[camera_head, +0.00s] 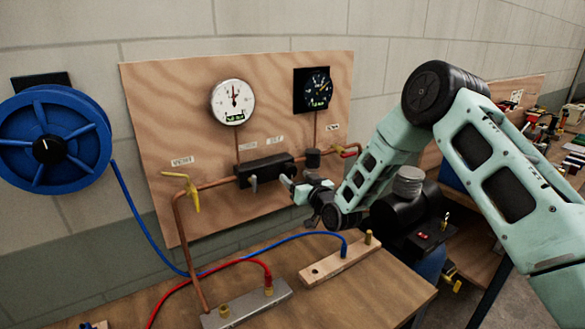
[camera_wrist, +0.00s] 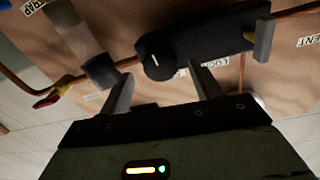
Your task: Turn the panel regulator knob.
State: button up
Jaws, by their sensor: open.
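The regulator knob (camera_wrist: 158,60) is round and black with a white pointer line. It sits at one end of a black block (camera_wrist: 215,42) in the wrist view. In the head view the block (camera_head: 258,172) is mounted on the wooden panel (camera_head: 155,110), and my gripper's fingers hide the knob. My gripper (camera_wrist: 161,73) is open, with its two fingertips apart on either side of the knob's lower edge. It also shows in the head view (camera_head: 288,181) close to the block's right end. I cannot tell whether either finger touches the knob.
A grey lever (camera_wrist: 264,40) projects from the block's other end. A dark cylinder (camera_head: 312,158) and a red-yellow valve handle (camera_head: 346,150) lie right of the block. Two gauges sit above. A yellow valve (camera_head: 190,190) is left, beside a blue hose reel (camera_head: 50,145). A bench (camera_head: 370,290) stands below.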

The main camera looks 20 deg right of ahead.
aim_at(289, 171)
jog(key=shift+p+x, duration=0.4)
jog(key=shift+x, duration=1.05)
jog(key=c, duration=1)
jog(key=shift+f+n+b, duration=0.15)
jog(key=shift+n+b, duration=0.15)
jog(key=shift+b, duration=0.5)
